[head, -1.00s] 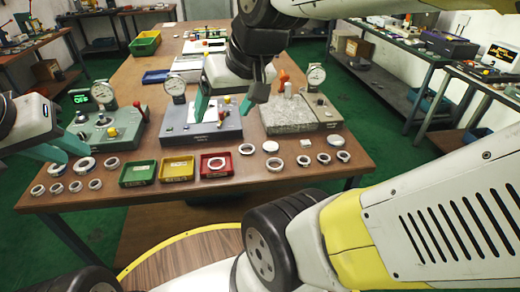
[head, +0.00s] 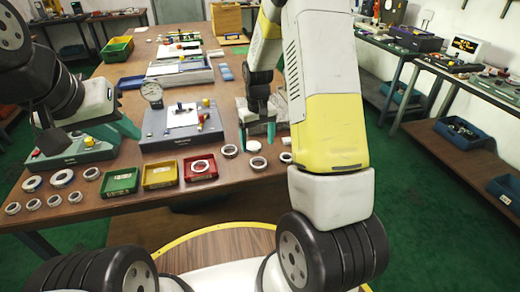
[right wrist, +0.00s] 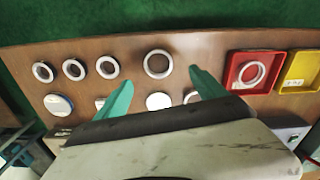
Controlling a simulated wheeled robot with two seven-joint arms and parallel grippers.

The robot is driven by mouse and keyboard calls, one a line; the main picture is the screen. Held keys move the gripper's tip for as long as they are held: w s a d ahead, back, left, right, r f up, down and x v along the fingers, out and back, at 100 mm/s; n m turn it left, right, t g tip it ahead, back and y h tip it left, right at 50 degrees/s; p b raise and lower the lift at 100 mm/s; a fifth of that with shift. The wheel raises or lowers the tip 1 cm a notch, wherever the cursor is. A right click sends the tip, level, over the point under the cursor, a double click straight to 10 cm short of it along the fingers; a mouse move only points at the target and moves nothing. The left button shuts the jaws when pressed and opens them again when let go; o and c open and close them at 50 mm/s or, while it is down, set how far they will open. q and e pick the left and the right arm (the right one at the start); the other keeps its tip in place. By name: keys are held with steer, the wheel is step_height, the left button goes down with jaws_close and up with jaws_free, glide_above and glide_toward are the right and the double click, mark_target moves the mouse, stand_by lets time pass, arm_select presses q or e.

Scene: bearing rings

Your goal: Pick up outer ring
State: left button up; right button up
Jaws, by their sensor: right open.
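Several metal bearing rings lie on the brown table. The largest ring in the right wrist view (right wrist: 158,63) lies near the front edge, just beyond my open right fingertips (right wrist: 163,84), and nothing holds it. It also shows in the head view (head: 258,163). Smaller rings (right wrist: 107,67) lie in line with it. In the head view my right gripper (head: 257,134) points down above the table behind the rings, empty. My left gripper (head: 128,127) is at the left, over the left tester; only one teal finger shows clearly. Which ring is the outer ring cannot be told by label.
Green (head: 120,181), yellow (head: 160,174) and red (head: 200,167) trays stand along the front; the red one holds a ring. More rings (head: 62,178) lie at the left. A dial gauge stand (head: 180,128) stands behind the trays. White discs (right wrist: 58,104) lie behind the ring row.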

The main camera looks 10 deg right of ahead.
mark_target(258, 162)
steer(key=shift+d+f, duration=0.2)
steer(key=shift+f, duration=0.75)
steer(key=f, duration=0.6)
steer(key=shift+w+f, duration=0.25)
steer(key=shift+f, duration=0.15)
steer(key=shift+a, duration=0.1)
steer(key=c, duration=1.5)
